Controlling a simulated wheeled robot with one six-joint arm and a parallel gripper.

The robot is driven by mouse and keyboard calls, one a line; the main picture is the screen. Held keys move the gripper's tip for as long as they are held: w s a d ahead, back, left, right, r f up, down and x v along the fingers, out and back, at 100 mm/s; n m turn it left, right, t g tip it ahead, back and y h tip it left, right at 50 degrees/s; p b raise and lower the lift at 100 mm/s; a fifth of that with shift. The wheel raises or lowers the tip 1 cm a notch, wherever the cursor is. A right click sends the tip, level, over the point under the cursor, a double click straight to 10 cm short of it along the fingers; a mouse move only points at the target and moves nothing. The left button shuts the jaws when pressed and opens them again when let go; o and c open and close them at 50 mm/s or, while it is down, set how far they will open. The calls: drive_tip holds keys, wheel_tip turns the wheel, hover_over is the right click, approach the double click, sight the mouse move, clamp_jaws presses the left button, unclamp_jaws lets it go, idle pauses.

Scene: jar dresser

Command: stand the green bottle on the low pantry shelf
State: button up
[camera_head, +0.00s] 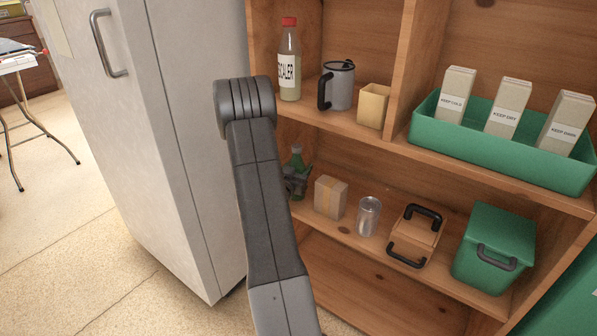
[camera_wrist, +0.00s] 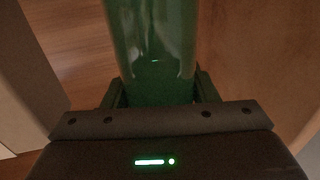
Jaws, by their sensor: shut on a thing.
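The green bottle (camera_head: 297,157) is upright at the left end of the low pantry shelf (camera_head: 346,230) in the head view. My gripper (camera_head: 296,181) is around its lower part, and my arm hides some of that area. In the wrist view the green bottle (camera_wrist: 152,50) fills the middle, between the two dark fingers of my gripper (camera_wrist: 155,92), which is shut on it. Whether the bottle's base touches the shelf board is hidden.
To the right on the low shelf stand a cardboard box (camera_head: 330,197), a metal can (camera_head: 368,216), a black-handled wooden caddy (camera_head: 414,236) and a green bin (camera_head: 494,249). The shelf above (camera_head: 345,124) holds a labelled bottle, a mug and a green tray. A white cabinet (camera_head: 165,130) stands left.

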drive_tip(key=shift+r, duration=0.15)
drive_tip(key=shift+f, duration=0.3)
drive_tip(key=o, duration=1.2)
drive_tip(key=shift+r, duration=0.1)
drive_tip(key=shift+r, duration=0.25)
drive_tip(key=p+v, duration=0.2)
drive_tip(key=v, duration=1)
drive_tip(key=shift+f, duration=0.15)
